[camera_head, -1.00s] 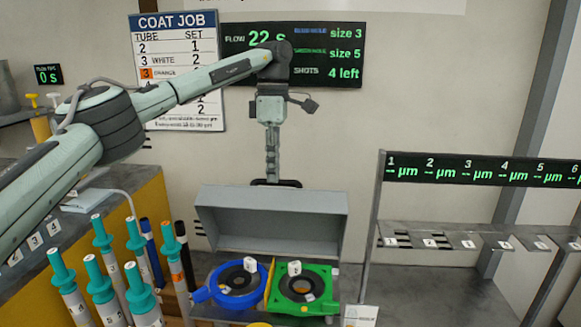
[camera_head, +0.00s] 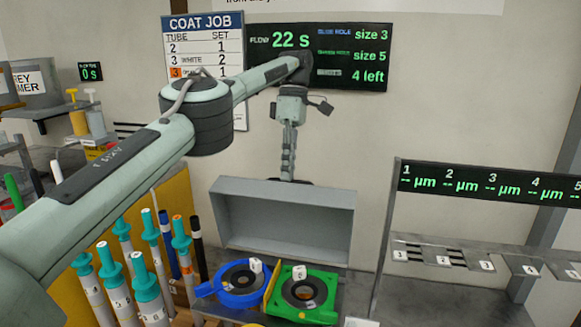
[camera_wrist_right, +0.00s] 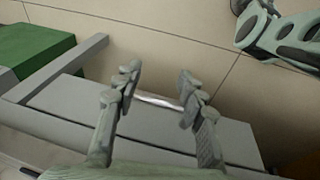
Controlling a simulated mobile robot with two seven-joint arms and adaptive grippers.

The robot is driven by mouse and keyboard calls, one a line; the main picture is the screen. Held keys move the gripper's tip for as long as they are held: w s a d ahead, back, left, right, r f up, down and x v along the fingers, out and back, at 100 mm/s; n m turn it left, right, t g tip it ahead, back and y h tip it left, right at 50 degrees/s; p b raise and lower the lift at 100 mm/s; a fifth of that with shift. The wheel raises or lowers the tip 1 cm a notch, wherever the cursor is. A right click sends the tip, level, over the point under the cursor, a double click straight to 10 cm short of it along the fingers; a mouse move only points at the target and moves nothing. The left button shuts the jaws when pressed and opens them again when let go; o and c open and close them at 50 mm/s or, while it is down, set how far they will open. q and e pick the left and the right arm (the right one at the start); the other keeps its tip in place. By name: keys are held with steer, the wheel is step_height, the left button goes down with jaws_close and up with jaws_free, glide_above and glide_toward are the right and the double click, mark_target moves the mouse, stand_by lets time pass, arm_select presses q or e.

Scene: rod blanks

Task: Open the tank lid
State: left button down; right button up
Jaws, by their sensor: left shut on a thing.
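The tank lid (camera_head: 232,225) is a grey, box-shaped cover in the head view, swung up so that its hollow inner side faces me. My left gripper (camera_head: 288,176) reaches down to the lid's top edge, shut on the dark handle (camera_head: 300,182) there; its fingertips are mostly hidden behind the edge. My right gripper (camera_wrist_right: 157,85) shows only in the right wrist view, its two fingers wide apart above a grey surface. A pale bar (camera_wrist_right: 158,101) shows between them, apparently beyond the fingers.
A blue ring fixture (camera_head: 238,299) and a green square fixture (camera_head: 318,314) stand below the lid. Several teal-capped tubes (camera_head: 147,285) stand at left. A numbered rack (camera_head: 440,256) is at right. In the wrist view, a green block (camera_wrist_right: 30,48) lies at left.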

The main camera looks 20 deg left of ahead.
arm_select(q)
steer(key=shift+s+d+f, duration=0.1)
steer(key=shift+d+f, duration=0.05)
steer(key=shift+f, duration=0.3)
steer(key=shift+s+d+f, duration=0.1)
steer(key=shift+f, duration=0.35)
steer(key=c, duration=1.9)
jaws_free()
steer(key=shift+w, duration=0.1)
steer(key=shift+o, duration=1.3)
steer(key=shift+w+f, duration=0.2)
steer(key=shift+f, duration=0.05)
steer(key=shift+o, duration=0.5)
steer(key=shift+a, duration=0.15)
steer(key=shift+r, duration=0.3)
steer(key=shift+a, duration=0.1)
